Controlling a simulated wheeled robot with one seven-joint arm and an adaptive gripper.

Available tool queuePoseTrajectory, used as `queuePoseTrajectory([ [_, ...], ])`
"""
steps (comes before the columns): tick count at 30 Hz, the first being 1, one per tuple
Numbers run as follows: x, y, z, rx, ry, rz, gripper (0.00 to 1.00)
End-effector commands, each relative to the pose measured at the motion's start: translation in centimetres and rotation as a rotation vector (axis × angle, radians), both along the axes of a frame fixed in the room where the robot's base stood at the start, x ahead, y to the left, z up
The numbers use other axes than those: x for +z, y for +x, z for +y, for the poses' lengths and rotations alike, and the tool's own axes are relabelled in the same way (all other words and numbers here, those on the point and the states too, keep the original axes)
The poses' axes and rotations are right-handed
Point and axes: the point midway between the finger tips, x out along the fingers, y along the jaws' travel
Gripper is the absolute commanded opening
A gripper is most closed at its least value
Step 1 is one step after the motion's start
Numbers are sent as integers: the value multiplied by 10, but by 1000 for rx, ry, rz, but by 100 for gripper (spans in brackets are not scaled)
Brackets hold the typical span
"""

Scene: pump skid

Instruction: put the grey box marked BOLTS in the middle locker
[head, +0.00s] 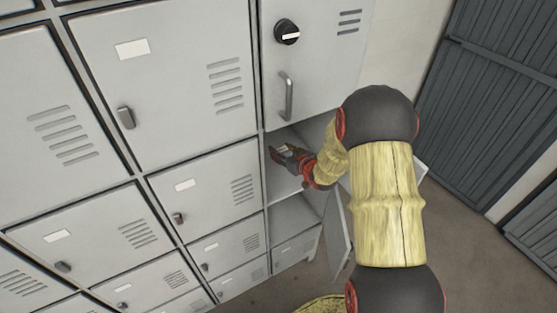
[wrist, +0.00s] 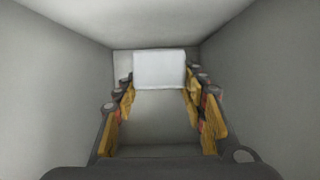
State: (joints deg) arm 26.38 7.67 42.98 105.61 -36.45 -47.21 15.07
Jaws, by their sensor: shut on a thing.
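The grey box (wrist: 160,70) shows in the wrist view as a plain pale block between the fingertips of my gripper (wrist: 160,92). No marking is readable on the side I see. My gripper is shut on it. In the head view my gripper (head: 284,155) reaches into the open middle locker (head: 280,184) of the right-hand column, and only a small pale part of the box shows there. The locker's walls surround the box and fingers in the wrist view. I cannot tell whether the box touches the locker floor.
The locker above (head: 312,60) is closed, with a black knob and a bar handle. The locker below (head: 292,217) is open, its door (head: 338,235) swung out. Closed grey lockers (head: 160,80) fill the left. A dark corrugated wall (head: 490,90) stands at right.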

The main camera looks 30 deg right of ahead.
Motion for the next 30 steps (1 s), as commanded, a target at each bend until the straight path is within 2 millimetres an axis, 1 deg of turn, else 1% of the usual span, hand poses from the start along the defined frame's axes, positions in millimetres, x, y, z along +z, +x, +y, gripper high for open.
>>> queuePoseTrajectory([
  [1,-13,0,0,1,1,2,13],
  [3,-23,0,0,0,0,1,13],
  [8,-36,1,0,-1,0,-1,13],
  [12,-56,0,0,0,0,1,13],
  [15,-65,1,0,0,-1,-1,13],
  [23,-65,1,0,-1,-1,-2,13],
  [26,-68,1,0,-1,-1,-2,13],
  [27,-69,0,0,-1,-1,-1,42],
  [30,-68,0,0,-1,-1,-1,48],
])
